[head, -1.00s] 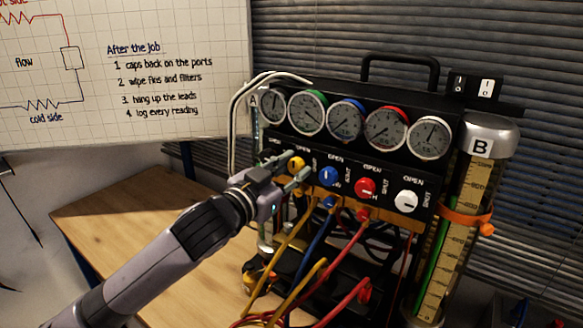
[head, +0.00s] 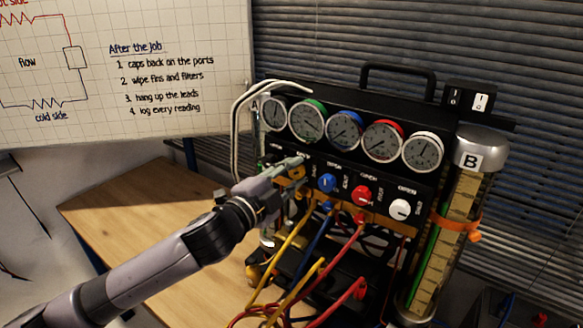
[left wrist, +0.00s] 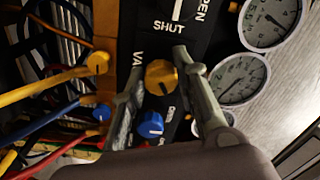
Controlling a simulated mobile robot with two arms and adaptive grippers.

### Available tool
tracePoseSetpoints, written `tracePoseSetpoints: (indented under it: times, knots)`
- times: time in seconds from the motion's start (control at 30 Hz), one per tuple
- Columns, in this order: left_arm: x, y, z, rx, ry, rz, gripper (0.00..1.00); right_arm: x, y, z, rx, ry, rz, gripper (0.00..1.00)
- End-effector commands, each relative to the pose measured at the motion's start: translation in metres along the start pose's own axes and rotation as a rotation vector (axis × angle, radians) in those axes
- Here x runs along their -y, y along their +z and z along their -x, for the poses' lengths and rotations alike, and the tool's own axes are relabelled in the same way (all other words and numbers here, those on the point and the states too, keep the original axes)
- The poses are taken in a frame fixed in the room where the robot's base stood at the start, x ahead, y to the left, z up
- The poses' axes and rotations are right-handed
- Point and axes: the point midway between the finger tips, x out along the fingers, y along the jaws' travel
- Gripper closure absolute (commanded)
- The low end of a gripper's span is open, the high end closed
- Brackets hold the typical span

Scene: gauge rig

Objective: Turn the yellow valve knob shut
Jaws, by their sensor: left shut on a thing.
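The yellow valve knob (head: 293,173) is on the front panel of the black gauge rig (head: 395,92), at the left of the coloured knob row. In the head view it is mostly hidden by my left gripper (head: 297,167). In the left wrist view the yellow knob (left wrist: 161,77) sits between the two fingers of my left gripper (left wrist: 158,62), which is shut on it. The turn position of the knob is hard to read. My right gripper is not in view.
Blue (head: 327,183), red (head: 361,196) and white (head: 400,209) knobs sit close by to the right. Several dial gauges stand above. Yellow, blue and red hoses hang below the panel. Cylinder B (head: 455,215) stands at right. The wooden tabletop (head: 130,205) is clear at left.

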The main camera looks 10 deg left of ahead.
Motion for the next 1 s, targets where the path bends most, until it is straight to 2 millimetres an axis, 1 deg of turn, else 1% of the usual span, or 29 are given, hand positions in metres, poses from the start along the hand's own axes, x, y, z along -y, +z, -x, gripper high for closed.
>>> tracePoseSetpoints:
  times: [0.03, 0.1, 0.5, 0.8, 1.0]
  knots:
    - [0.002, -0.001, 0.0, -0.001, 0.002, -0.044, 1.0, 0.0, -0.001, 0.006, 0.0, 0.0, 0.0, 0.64]
    - [0.003, -0.001, 0.0, -0.001, 0.002, -0.11, 1.0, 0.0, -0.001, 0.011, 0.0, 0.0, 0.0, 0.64]
    - [0.002, -0.001, 0.0, -0.001, 0.003, -0.428, 1.0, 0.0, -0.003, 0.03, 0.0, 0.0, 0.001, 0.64]
    - [0.0, -0.001, 0.0, -0.001, 0.003, -0.556, 1.0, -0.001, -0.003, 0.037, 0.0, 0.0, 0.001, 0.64]
    - [-0.001, 0.0, 0.0, -0.001, 0.003, -0.584, 1.0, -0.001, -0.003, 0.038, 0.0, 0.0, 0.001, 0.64]
